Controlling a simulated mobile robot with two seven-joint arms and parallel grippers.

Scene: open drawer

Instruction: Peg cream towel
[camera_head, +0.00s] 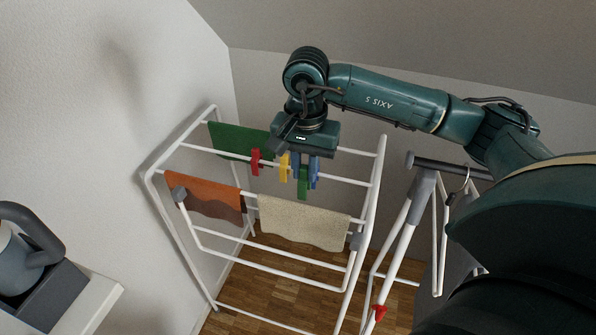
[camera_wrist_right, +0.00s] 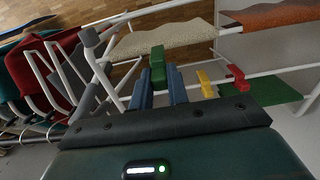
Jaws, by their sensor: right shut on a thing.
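The cream towel (camera_head: 300,222) hangs over a rod of the white drying rack (camera_head: 215,298); it also shows in the wrist view (camera_wrist_right: 165,40). My right gripper (camera_head: 304,172) is above the rack, behind the cream towel in the head view. Its two blue fingers are shut on a green peg (camera_head: 303,188), which shows between the fingertips in the wrist view (camera_wrist_right: 158,68). A yellow peg (camera_head: 284,168) and a red peg (camera_head: 255,161) sit on a rack rod to the left of the gripper. My left gripper is not in view.
An orange-brown towel (camera_head: 215,198) hangs left of the cream one. A green towel (camera_head: 232,140) hangs at the back. A white-legged folding frame (camera_head: 403,235) stands right of the rack. Grey objects (camera_head: 40,280) sit on a white surface (camera_head: 95,305) at lower left.

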